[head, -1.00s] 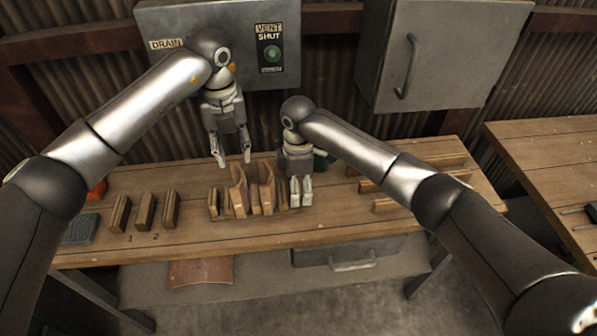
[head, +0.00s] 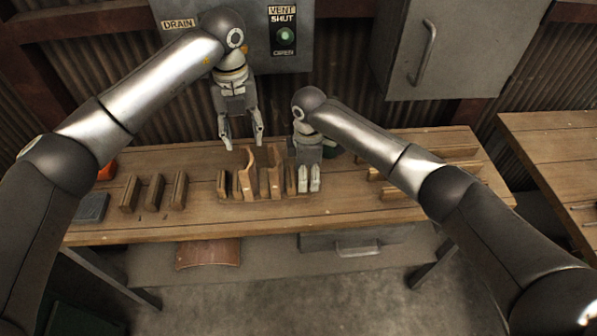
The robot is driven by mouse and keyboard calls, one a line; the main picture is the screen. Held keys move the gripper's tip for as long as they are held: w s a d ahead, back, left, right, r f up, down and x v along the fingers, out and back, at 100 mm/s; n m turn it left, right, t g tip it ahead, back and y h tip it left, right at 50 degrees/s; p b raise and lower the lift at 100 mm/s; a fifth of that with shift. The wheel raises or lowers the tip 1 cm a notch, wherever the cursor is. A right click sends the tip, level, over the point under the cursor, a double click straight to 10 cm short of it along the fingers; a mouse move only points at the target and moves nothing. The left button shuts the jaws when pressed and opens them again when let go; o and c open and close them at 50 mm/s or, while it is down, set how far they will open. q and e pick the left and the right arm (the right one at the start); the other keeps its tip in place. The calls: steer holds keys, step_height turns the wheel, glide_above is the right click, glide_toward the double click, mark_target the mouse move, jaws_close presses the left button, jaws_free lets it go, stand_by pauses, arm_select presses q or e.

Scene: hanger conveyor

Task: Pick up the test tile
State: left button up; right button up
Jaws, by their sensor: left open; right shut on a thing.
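I cannot tell for certain which piece is the test tile. A wooden rack of upright pieces stands on the bench; two taller tan curved pieces, a left one (head: 246,175) and a right one (head: 275,170), rise among shorter slats. My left gripper (head: 243,143) points down just above and behind the left tall piece, open and empty. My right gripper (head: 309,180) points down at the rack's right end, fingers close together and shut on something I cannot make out. A flat grey tile (head: 92,207) lies at the bench's left end.
Several small wooden blocks (head: 154,192) stand left of the rack. Wooden bars (head: 432,166) lie at the right of the bench (head: 360,205). A brown curved sheet (head: 208,253) lies on the lower shelf. A control box and a cabinet (head: 432,60) hang behind.

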mark_target(247, 154)
arm_select(q)
steer(key=o, duration=0.5)
steer(key=shift+m, duration=0.7)
steer(key=o, duration=0.6)
steer(key=m, duration=0.4)
steer(key=shift+f, duration=0.15)
step_height(247, 154, down, 7)
steer(key=m, duration=1.4)
steer(key=shift+s+d, duration=0.1)
steer(key=shift+f, duration=2.9)
